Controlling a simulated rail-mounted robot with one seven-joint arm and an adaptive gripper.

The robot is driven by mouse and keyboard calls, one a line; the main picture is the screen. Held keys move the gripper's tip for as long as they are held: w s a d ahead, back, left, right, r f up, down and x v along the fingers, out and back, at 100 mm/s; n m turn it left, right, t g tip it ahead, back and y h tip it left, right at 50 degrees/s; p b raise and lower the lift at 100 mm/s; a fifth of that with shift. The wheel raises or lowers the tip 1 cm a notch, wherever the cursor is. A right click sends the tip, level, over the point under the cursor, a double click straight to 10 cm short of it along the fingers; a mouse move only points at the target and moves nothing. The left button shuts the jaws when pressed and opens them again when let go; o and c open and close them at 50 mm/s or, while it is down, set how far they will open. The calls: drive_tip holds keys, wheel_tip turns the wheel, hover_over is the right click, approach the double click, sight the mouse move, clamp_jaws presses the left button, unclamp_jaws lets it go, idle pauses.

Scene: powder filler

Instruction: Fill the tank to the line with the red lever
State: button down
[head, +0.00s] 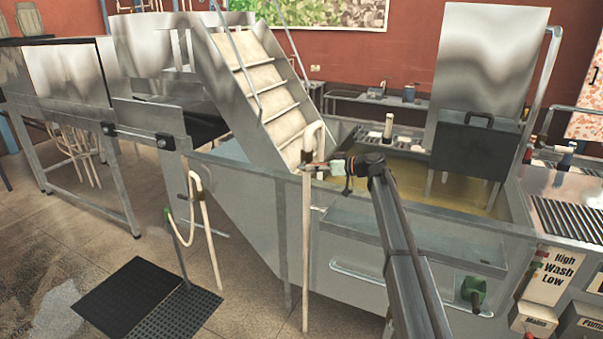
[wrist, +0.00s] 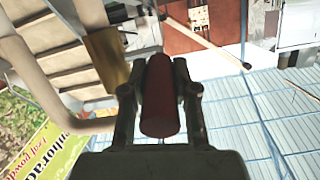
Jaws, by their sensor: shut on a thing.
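The red lever (wrist: 160,100) lies between the two fingers of my gripper (wrist: 156,82) in the wrist view, and the gripper is shut on it. In the head view my gripper (head: 338,166) is beside the upright cream pipe (head: 307,215) at the tank's near rim. The pipe bends over at its top. The grey metal tank (head: 255,205) holds murky yellow-brown liquid (head: 400,180). I cannot make out a fill line on its walls. My gripper and arm cover part of the near rim.
A black panel (head: 468,145) stands at the back of the liquid. Black mats (head: 130,290) lie on the floor.

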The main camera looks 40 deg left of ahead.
drive_tip(key=c, duration=0.9)
unclamp_jaws()
drive_tip(key=v, duration=1.2)
